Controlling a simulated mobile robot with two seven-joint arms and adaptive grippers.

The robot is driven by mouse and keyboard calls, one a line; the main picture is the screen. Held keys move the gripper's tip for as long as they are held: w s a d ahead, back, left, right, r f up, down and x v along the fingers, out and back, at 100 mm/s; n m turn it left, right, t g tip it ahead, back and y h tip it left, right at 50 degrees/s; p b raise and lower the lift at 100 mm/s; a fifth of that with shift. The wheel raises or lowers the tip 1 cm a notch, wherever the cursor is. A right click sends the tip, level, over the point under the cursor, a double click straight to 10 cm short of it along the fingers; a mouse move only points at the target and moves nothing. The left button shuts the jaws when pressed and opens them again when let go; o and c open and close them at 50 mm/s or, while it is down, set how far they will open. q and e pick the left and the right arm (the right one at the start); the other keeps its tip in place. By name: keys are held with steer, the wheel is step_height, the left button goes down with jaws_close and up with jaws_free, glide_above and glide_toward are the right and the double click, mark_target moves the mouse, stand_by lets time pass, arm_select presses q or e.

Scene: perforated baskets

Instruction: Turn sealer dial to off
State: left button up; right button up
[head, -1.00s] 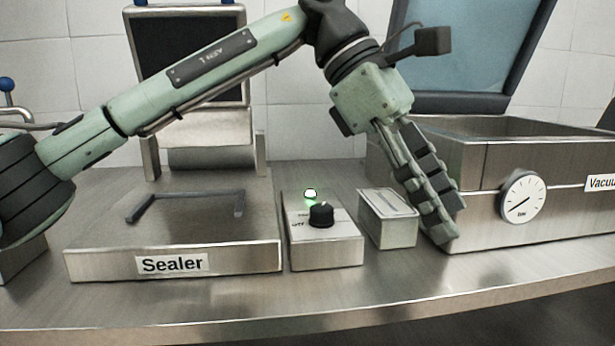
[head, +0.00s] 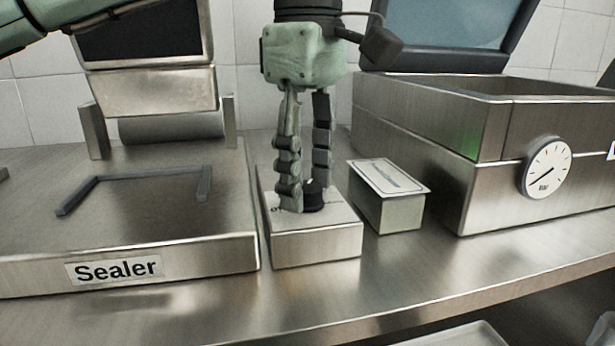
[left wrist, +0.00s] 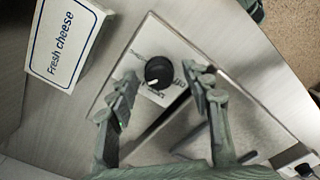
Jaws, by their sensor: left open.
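The black sealer dial (head: 314,197) sits on top of a small steel control box (head: 318,243) beside the sealer (head: 215,250). My left gripper (head: 306,194) points down over this box, open, with its fingers on either side of the dial. In the left wrist view, the dial (left wrist: 159,71) lies between the open fingertips of the gripper (left wrist: 161,78), with a visible gap to each finger. A white mark on the dial points toward printed lettering on the panel, too small to read. In the head view the fingers partly cover the dial and panel. My right gripper is not in view.
A small box (head: 396,213) stands just right of the control box; its label reads "Fresh cheese" in the left wrist view (left wrist: 62,45). A steel vacuum machine (head: 480,190) with a round gauge (head: 547,167) is further right. The bench front (head: 400,270) is clear.

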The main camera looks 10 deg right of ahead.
arm_select(q)
steer(key=shift+f, duration=0.15)
jaws_close()
stand_by(0.4)
